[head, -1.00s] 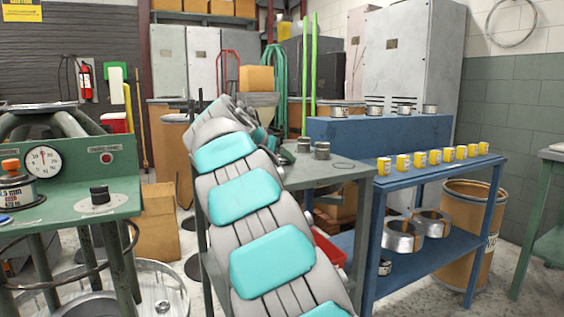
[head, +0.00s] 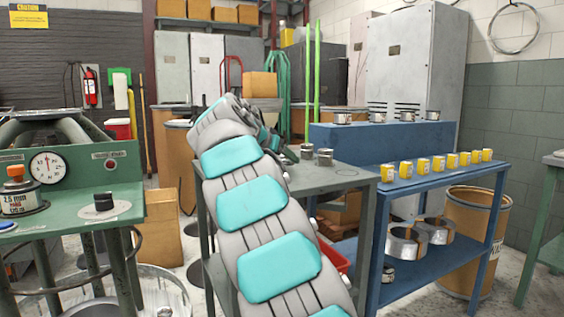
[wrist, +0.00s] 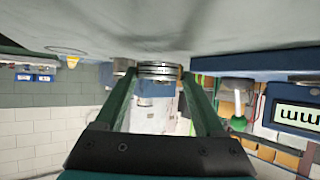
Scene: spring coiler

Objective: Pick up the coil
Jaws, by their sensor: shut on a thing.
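Two small grey metal coils stand close together on the green-grey table (head: 340,177) in the head view, a left one (head: 307,151) and a right one (head: 325,157). My gripper reaches over that table from the left, mostly hidden behind my arm. In the wrist view, which looks upside down, my gripper (wrist: 158,75) has its two green fingers on either side of a banded metal coil (wrist: 158,69), and it is shut on it. The coil sits close to the table surface; I cannot tell whether it touches. Another coil (wrist: 122,66) shows just left of the fingers.
A blue bench (head: 430,178) at the right carries a row of yellow-labelled cups (head: 422,165) and more coils on its upper ledge. Large metal rings (head: 405,242) lie on its lower shelf. A green machine table (head: 75,215) with a gauge stands at the left.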

